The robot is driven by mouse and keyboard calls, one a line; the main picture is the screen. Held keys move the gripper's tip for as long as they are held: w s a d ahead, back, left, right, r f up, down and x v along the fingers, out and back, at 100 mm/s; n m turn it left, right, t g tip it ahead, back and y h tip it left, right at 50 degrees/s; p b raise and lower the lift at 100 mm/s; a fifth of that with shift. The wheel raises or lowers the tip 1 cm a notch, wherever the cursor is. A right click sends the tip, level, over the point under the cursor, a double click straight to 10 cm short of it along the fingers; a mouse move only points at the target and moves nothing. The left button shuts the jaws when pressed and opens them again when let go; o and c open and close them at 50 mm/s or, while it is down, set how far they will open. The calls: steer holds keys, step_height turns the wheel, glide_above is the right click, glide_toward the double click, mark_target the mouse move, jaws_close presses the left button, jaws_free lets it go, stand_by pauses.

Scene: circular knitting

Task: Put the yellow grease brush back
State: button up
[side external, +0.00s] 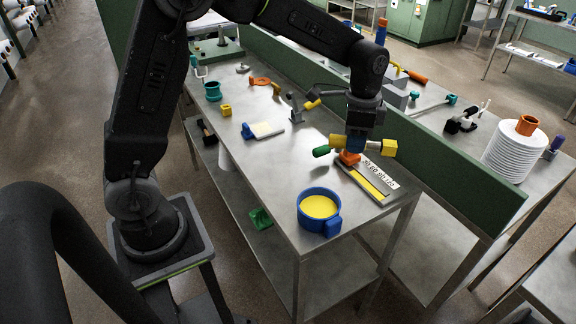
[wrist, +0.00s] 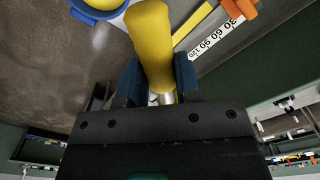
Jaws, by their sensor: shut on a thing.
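My gripper (side external: 356,146) is above the right front part of the steel table. Its blue fingers are shut on the yellow grease brush (side external: 338,142). In the wrist view the brush's thick yellow handle (wrist: 152,38) stands out from between the fingers (wrist: 160,85), with a bit of metal at its lower end. In the side view the brush lies roughly level, with yellow parts on both sides of the fingers. The blue grease pot (side external: 333,225), with yellow grease inside, stands on the table to the left of and nearer than the gripper. The brush is apart from the pot.
A gauge plate with numbers (side external: 387,174) and a yellow strip lies below the gripper. An orange piece (side external: 349,158) and a green piece (side external: 321,151) show close under it. A blue-and-white pad (side external: 266,129) lies farther left. A green wall (side external: 455,165) borders the table's far side.

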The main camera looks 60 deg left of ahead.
steer(key=s+a+f+n, duration=0.2)
steer(key=s+a+n, duration=0.2)
steer(key=s+a, duration=0.75)
steer(key=s+a+f+n, duration=0.2)
steer(key=s+a+n, duration=0.2)
steer(key=s+a, duration=0.75)
glide_above(267, 174)
step_height(267, 174, down, 7)
steer(key=shift+r, duration=0.1)
steer(key=shift+f, duration=2)
steer(key=shift+f, duration=0.1)
steer(key=o, duration=0.9)
